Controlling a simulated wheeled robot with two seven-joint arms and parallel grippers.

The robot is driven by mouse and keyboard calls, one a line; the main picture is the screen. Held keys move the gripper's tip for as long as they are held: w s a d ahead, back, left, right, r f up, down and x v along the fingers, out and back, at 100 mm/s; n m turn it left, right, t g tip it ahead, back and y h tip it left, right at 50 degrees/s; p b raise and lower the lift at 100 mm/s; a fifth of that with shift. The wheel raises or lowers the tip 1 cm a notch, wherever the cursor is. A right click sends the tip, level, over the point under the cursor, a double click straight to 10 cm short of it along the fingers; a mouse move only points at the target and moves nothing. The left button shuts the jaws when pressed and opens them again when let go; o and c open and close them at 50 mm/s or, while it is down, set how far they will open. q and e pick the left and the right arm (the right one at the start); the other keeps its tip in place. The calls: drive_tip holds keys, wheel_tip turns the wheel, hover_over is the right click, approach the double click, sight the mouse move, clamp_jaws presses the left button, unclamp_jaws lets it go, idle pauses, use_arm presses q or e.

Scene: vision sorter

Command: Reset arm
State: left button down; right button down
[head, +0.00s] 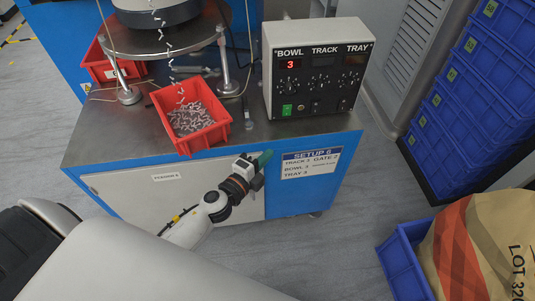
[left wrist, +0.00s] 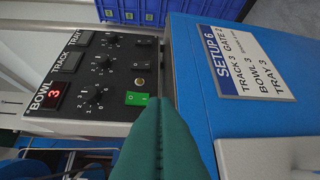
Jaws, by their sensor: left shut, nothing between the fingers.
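My left gripper (head: 262,159) is in front of the blue bench, just below its top edge, between the red bin and the setup label. Its teal fingers are shut with nothing between them, and they also fill the lower middle of the left wrist view (left wrist: 160,140). The fingers are apart from the control box (head: 316,70), which stands on the bench top. The box has BOWL, TRACK and TRAY columns, several knobs and a green switch (head: 287,110). Its BOWL display (head: 291,64) reads 3; the other two displays are dark. My right gripper is not in view.
A red bin (head: 222,134) of small metal parts sits at the bench's front edge, under falling parts. The setup label (head: 311,160) is on the bench front. Blue crates (head: 468,100) stand at right. A sack (head: 480,245) lies in a blue crate at lower right. Floor between is clear.

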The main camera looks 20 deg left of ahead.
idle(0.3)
use_arm(q)
drive_tip(key=s+a+f+n+g+y+p, duration=0.15)
drive_tip(key=s+f+n+g, duration=0.35)
drive_tip(key=f, duration=0.6)
drive_tip(key=s+a+f+n+g+y+p, duration=0.1)
drive_tip(key=s+a+f+n+g+p, duration=0.15)
drive_tip(key=s+f, duration=0.65)
drive_tip(key=s+f+n+g+p, duration=0.1)
drive_tip(key=s+f+n+g, duration=0.1)
drive_tip(key=s+f, duration=0.3)
drive_tip(key=s+d+f+n+g+p, duration=0.1)
drive_tip(key=s+f+n+g, duration=0.2)
drive_tip(key=s, duration=1)
drive_tip(key=s+f+n+g+p, duration=0.1)
drive_tip(key=s+f+n+g, duration=0.2)
drive_tip(key=s+f, duration=0.5)
drive_tip(key=shift+s+d+f+n+y+p, duration=0.15)
drive_tip(key=shift+s+d+n+y+p, duration=0.2)
drive_tip(key=shift+s+n, duration=0.3)
drive_tip(key=shift+w, duration=0.1)
